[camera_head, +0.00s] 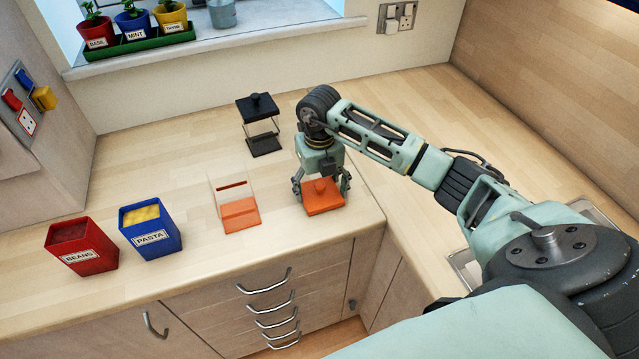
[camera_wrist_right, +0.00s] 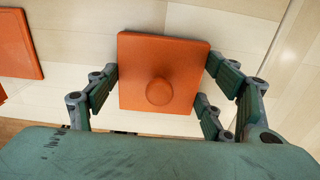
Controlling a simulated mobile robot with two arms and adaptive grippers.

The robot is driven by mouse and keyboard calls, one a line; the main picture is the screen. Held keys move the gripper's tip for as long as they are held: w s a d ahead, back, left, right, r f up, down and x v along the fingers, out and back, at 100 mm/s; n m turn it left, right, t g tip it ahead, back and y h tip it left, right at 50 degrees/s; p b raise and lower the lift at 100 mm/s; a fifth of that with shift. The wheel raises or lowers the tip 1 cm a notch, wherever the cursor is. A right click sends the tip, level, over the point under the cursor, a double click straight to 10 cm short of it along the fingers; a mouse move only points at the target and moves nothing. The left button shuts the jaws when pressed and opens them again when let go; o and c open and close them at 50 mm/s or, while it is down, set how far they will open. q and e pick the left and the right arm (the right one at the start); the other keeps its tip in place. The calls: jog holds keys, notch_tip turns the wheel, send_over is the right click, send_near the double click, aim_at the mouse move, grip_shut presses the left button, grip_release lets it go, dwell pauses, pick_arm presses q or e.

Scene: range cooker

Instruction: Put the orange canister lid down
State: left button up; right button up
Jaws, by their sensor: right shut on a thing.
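The orange canister lid (camera_head: 323,200) is a square plate with a round knob, near the front corner of the worktop. My right gripper (camera_head: 322,184) is over it from above, shut on its opposite edges. In the right wrist view, the lid (camera_wrist_right: 135,75) sits between the fingers of the gripper (camera_wrist_right: 159,85). I cannot tell whether its underside touches the worktop. The orange canister (camera_head: 240,216), clear-walled with an orange base, stands open to the left of the lid, apart from it. My left gripper is not in view.
A black-lidded clear canister (camera_head: 261,125) stands behind, left of my right arm. A red BEANS box (camera_head: 83,248) and a blue PASTA box (camera_head: 151,239) stand at the left. The worktop's front edge (camera_head: 345,230) is close to the lid. Worktop between the canisters is clear.

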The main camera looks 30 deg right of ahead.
aim_at(319, 184)
jog(key=shift+f, duration=0.1)
jog(key=shift+f, duration=0.1)
jog(key=o, duration=1)
notch_tip(319, 184, up, 11)
jog(key=b, duration=0.3)
jog(key=shift+b, duration=0.4)
jog(key=shift+r, duration=0.65)
